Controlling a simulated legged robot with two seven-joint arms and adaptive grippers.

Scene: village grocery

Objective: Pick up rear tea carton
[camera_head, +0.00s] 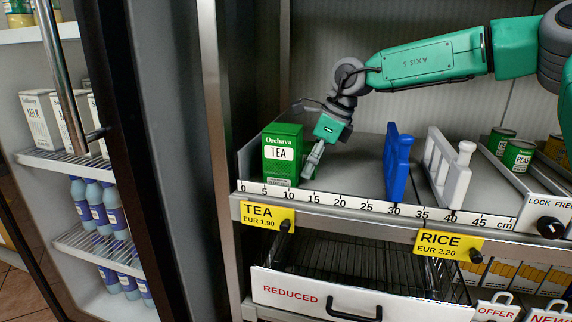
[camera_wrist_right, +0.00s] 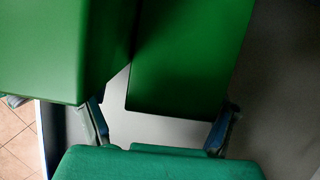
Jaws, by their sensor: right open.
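A green tea carton (camera_head: 282,155) stands upright at the front left of the shelf, above the TEA label. The right wrist view shows two green box shapes: one close at the left (camera_wrist_right: 45,45) and one at the middle right (camera_wrist_right: 190,55). I cannot tell for sure which is the rear carton. My right gripper (camera_head: 312,160) is open just right of the visible carton. In the wrist view its fingers (camera_wrist_right: 160,125) are spread below the middle-right box; contact cannot be told. My left gripper is not in view.
A blue divider (camera_head: 397,165) and a white divider (camera_head: 445,170) stand right of my gripper, with bare shelf (camera_head: 350,165) between. Green cans (camera_head: 518,155) are at far right. A ruler strip (camera_head: 380,207) edges the shelf. A wire drawer (camera_head: 350,268) is below.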

